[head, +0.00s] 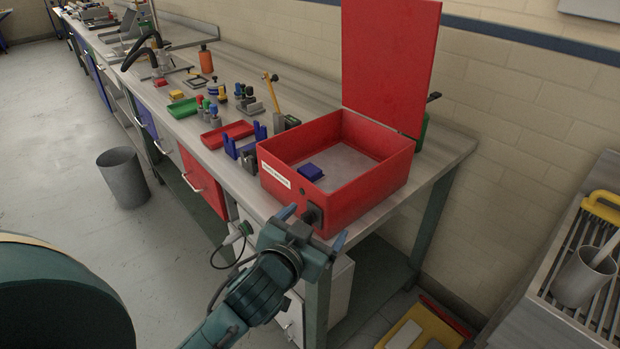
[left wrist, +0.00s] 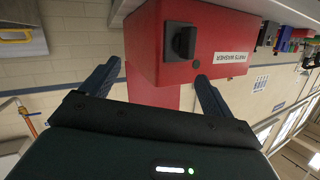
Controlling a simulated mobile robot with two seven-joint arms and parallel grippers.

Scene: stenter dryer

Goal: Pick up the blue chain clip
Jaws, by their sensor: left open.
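A small blue block (head: 311,172), which looks like the blue chain clip, lies on the grey floor inside the open red parts washer (head: 378,198), near its left wall. In the left wrist view the clip is hidden by the washer's red front wall (left wrist: 150,55). My left gripper (head: 312,228) is open and empty, outside the washer at its front corner by the black knob. In the left wrist view its two fingers (left wrist: 158,70) are spread apart, with the washer's front beyond them. My right gripper is not in view.
The washer's red lid (head: 389,62) stands upright at the back. Blue upright holders (head: 245,146), a red tray (head: 228,134) and several small tools stand on the bench left of the washer. A black knob (left wrist: 181,42) sticks out from the washer front.

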